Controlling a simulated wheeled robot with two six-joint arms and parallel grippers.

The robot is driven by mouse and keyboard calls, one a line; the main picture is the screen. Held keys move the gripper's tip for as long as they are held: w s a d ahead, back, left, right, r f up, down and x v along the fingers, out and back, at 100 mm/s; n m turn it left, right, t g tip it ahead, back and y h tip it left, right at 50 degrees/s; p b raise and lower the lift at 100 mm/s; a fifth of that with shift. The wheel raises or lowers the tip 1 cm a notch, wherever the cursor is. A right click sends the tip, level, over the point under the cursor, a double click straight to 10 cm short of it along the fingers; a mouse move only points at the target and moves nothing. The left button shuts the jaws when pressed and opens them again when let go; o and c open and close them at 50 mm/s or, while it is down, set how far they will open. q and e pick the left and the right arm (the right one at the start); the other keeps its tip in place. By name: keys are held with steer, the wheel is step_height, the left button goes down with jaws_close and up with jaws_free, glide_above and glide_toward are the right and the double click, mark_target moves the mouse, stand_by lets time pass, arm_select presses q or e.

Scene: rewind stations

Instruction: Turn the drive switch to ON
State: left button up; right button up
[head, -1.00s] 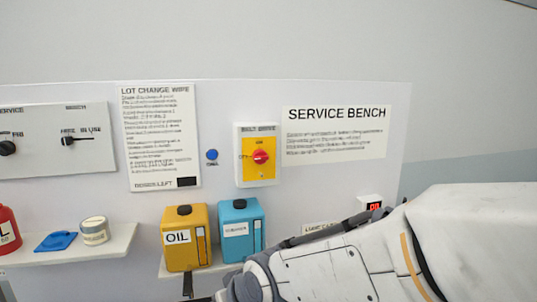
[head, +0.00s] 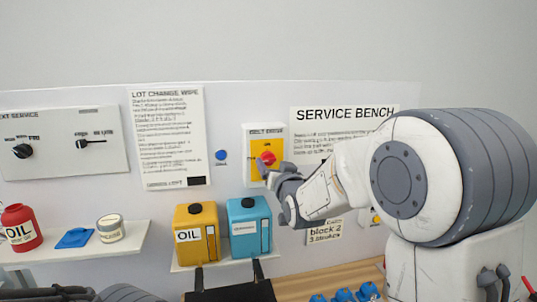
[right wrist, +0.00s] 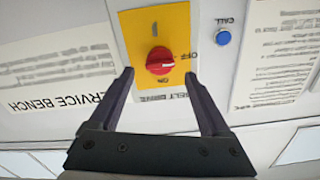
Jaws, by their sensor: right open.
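The drive switch is a red knob (head: 268,158) on a yellow plate (head: 256,149) in a white box labelled BELT DRIVE. In the right wrist view, which is upside down, the red knob (right wrist: 160,61) has its bar lying sideways, in line with the OFF mark. The ON mark is at a right angle to it. My right gripper (right wrist: 159,74) is open, with one finger on each side of the knob and apart from it. In the head view my right gripper (head: 265,169) partly covers the box. My left gripper (head: 229,274) is open and empty at the bottom.
A blue CALL button (head: 221,155) is left of the switch box. A yellow oil can (head: 196,236) and a blue can (head: 249,228) stand on a shelf below. The SERVICE BENCH sign (head: 320,125) is at the right, partly behind my arm.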

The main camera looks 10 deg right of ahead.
mark_target(270, 161)
steer(key=shift+w+r+p, duration=0.1)
steer(key=shift+w+p, duration=0.4)
steer(key=shift+w, duration=0.75)
arm_select(q)
steer(key=shift+r, duration=1.05)
arm_select(e)
steer(key=shift+w, duration=0.65)
jaws_close()
steer(key=shift+f+b, duration=0.25)
steer(key=shift+b, duration=0.05)
steer(key=m+b, duration=0.5)
steer(key=b, duration=0.1)
steer(key=m+b, duration=0.4)
steer(key=b, duration=0.2)
steer(key=m+b, duration=0.5)
steer(key=b, duration=0.1)
steer(key=shift+d+f+m, duration=0.1)
steer(key=shift+f+m, duration=0.2)
arm_select(q)
step_height(270, 161, down, 22)
steer(key=b, duration=0.3)
steer(key=shift+f, duration=0.15)
arm_select(e)
steer(key=shift+r+m, duration=0.1)
steer(key=shift+m, duration=1.6)
